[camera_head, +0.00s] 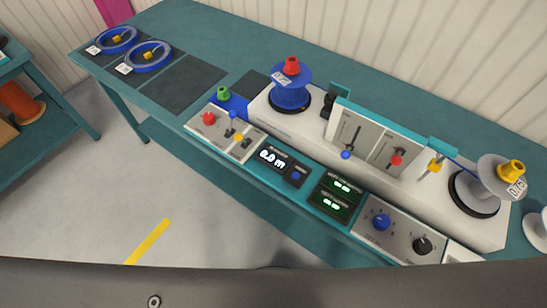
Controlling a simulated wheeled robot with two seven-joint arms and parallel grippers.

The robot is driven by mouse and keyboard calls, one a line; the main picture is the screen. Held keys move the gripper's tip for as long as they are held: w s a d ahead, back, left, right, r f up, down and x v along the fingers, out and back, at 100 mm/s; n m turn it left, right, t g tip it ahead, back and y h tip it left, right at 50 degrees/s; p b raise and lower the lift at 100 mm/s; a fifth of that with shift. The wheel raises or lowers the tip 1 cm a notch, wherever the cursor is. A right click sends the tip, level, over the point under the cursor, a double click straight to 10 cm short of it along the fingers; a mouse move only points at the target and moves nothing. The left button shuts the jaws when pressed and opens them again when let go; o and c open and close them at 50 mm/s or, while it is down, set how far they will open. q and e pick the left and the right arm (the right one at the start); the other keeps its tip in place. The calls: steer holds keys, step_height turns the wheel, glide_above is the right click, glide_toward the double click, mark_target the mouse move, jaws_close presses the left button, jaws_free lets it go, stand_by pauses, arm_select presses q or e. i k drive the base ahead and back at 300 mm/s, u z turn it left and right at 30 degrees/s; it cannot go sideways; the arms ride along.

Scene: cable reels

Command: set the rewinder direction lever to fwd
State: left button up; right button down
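The rewinder is a long white machine (240,112) on a teal bench. Its upright teal-framed panel has two slots, one with a blue-knobbed lever (346,154) and one with a red-knobbed lever (396,160). Both knobs are low in the picture. Labels are too small to read, so I cannot tell which lever sets direction or where fwd is. Neither of my grippers is in view.
A blue reel (290,94) with a red cap stands left on the machine; a grey reel (492,178) with a yellow cap stands right. A display (271,158) reads 0.0 m. Two blue coils (117,39) (147,57) lie at the far left. A dark mat (180,82) is bare.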

mark_target(238, 136)
steer(key=u, duration=1.05)
steer(key=k, duration=0.75)
steer(key=z, duration=1.65)
